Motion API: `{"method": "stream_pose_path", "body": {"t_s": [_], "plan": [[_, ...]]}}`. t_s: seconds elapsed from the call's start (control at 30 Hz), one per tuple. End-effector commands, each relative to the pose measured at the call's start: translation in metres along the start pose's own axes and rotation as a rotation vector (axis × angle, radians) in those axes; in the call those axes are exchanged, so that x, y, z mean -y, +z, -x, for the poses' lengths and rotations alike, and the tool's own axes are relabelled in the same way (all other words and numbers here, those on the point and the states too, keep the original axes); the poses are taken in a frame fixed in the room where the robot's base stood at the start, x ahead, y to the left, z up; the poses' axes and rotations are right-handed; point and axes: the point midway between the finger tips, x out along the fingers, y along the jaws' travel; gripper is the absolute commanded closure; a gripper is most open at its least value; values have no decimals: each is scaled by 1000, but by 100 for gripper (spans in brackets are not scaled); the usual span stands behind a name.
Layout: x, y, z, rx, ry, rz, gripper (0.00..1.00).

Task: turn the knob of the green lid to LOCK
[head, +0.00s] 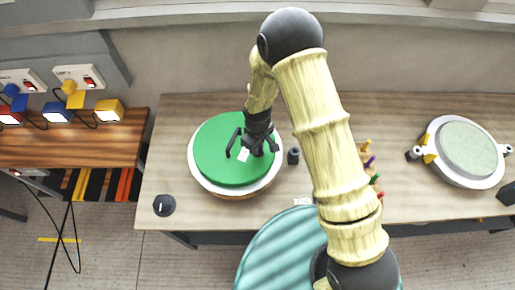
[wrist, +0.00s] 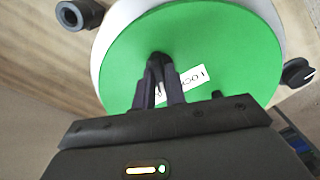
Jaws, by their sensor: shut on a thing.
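The green lid (head: 215,158) lies flat on a round white-rimmed mould (head: 197,176) on the bench. In the wrist view the lid (wrist: 225,45) fills the middle. My gripper (wrist: 160,85) is over the lid, its fingers closed on a small black knob (wrist: 157,60). A white label reading LOCK (wrist: 192,80) lies on the lid beside the fingers, partly covered by them. In the head view my gripper (head: 252,146) hides the knob, and a white label (head: 243,155) shows beside it. The knob's pointing direction cannot be told.
A black dial (head: 164,205) and a black cylinder (head: 293,156) stand near the mould. Coloured handles (head: 372,162) are partly behind my arm. Another round mould (head: 468,148) sits at right. Plugs and switches (head: 75,95) are at left. A teal ribbed round thing (head: 275,255) stands in front.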

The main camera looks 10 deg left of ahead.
Motion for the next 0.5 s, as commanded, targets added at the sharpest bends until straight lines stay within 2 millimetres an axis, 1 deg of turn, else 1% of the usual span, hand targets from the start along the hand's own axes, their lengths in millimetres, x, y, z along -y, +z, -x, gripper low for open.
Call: {"method": "stream_pose_path", "body": {"t_s": [0.03,0.5], "plan": [[0,0,-3,-1,0,44,100],[0,0,-1,-1,0,491,100]]}}
